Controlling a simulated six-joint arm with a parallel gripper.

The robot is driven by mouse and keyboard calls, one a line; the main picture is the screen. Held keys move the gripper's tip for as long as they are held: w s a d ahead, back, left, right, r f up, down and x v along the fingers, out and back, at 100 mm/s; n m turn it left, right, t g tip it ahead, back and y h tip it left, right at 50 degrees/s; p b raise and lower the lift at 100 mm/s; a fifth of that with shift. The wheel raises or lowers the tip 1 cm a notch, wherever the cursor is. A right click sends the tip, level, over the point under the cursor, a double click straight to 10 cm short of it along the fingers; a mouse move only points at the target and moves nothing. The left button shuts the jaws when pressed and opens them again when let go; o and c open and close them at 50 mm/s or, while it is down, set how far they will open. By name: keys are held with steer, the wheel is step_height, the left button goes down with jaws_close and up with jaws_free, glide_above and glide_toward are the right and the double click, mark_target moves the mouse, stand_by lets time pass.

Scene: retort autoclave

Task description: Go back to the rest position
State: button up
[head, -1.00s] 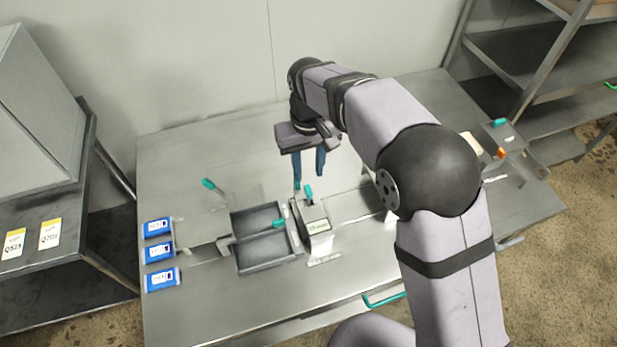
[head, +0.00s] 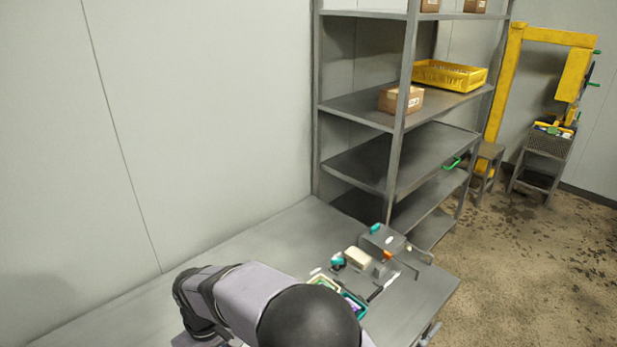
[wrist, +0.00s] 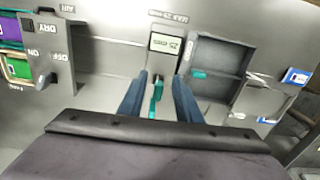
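My gripper (wrist: 158,90) shows in the wrist view with its two blue fingers apart and nothing held between them. It hangs over the metal table. A teal-handled lever (wrist: 155,98) shows between the fingers, in front of a small unit with a display (wrist: 165,43); the lever appears to be below them, not gripped. In the head view my arm crosses the bottom edge above the table (head: 285,235), and the fingers are out of frame.
A grey two-part tray (wrist: 222,55) and blue-white packets (wrist: 296,76) are right of the fingers. A switch block (wrist: 58,55) marked DRY, ON and OFF is left. Metal shelving (head: 350,105) with a cardboard box (head: 400,99) and yellow crate (head: 450,76) stands behind the table.

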steer(key=s+d+m+g, duration=0.1)
steer(key=s+d+m, duration=0.35)
steer(key=d, duration=0.95)
steer(key=s+d+m+g, duration=0.1)
steer(key=s+d, duration=0.7)
steer(key=d, duration=0.7)
steer(key=w+d+r+m+t, duration=0.2)
steer(key=w+d+r+m, duration=0.1)
steer(key=d, duration=0.3)
steer(key=shift+r+m, duration=0.2)
steer(key=shift+m, duration=0.25)
steer(key=shift+w+f, duration=0.1)
step_height(320, 180, down, 23)
steer(key=b, duration=2.3)
